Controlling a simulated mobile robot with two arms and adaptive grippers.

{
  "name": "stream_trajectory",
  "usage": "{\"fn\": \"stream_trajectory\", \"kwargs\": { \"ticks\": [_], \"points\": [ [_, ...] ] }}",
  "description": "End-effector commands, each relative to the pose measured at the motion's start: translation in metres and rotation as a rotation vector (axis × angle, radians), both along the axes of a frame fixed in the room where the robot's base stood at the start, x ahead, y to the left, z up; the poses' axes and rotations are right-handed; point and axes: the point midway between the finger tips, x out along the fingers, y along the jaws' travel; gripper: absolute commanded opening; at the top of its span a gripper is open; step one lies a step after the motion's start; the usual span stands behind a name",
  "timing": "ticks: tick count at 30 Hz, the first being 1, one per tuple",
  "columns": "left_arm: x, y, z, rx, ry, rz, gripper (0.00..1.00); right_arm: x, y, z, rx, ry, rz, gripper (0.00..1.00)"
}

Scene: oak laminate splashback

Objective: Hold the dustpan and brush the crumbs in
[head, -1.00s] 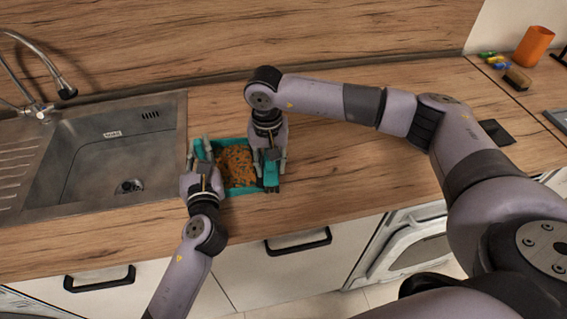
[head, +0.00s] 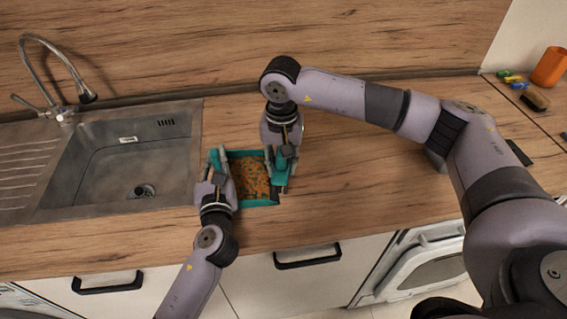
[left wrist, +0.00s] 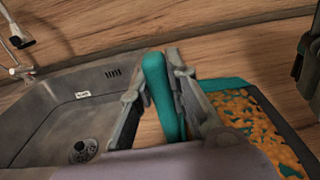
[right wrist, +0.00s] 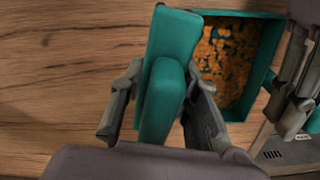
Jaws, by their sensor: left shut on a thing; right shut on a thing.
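The teal dustpan (head: 258,203) lies on the counter right of the sink. Orange crumbs (head: 250,178) are spread across its inside; they also show in the right wrist view (right wrist: 226,62). My left gripper (head: 218,163) is shut on the dustpan's teal handle (left wrist: 160,88) at the pan's left side. My right gripper (head: 284,160) is shut on the teal brush (right wrist: 166,85), at the pan's right edge. The brush's bristles and its exact contact with the pan are hard to make out. The right arm hides the counter just behind it.
The steel sink (head: 120,170) with its tap (head: 62,112) is close on the left. The counter (head: 380,185) to the right is mostly clear. An orange cup (head: 550,66), a small brush (head: 535,100) and colourful small items (head: 511,77) stand far right.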

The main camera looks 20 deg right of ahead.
Motion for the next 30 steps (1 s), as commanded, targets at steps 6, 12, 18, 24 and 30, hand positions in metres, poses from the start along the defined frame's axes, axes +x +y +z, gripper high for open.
{"fn": "stream_trajectory", "kwargs": {
  "ticks": [6, 12, 18, 24, 30],
  "points": [
    [0.0, 0.001, 0.0, 0.001, 0.001, 0.001, 0.24, 0.0, 0.0, 0.0, 0.0, 0.0, 0.0, 0.0],
    [0.0, 0.0, 0.0, 0.001, 0.0, 0.001, 0.37, 0.0, 0.0, 0.0, 0.0, 0.0, 0.0, 0.0],
    [0.0, 0.0, 0.0, 0.0, 0.0, 0.001, 0.39, 0.0, 0.0, 0.0, 0.0, 0.0, 0.0, 0.0],
    [-0.005, 0.001, 0.0, 0.0, 0.0, 0.0, 0.39, 0.0, 0.0, 0.0, 0.0, 0.0, 0.0, 0.0],
    [-0.037, 0.009, -0.001, -0.001, 0.002, 0.0, 0.39, 0.0, 0.0, 0.0, 0.0, 0.0, 0.0, 0.0]
  ]
}}
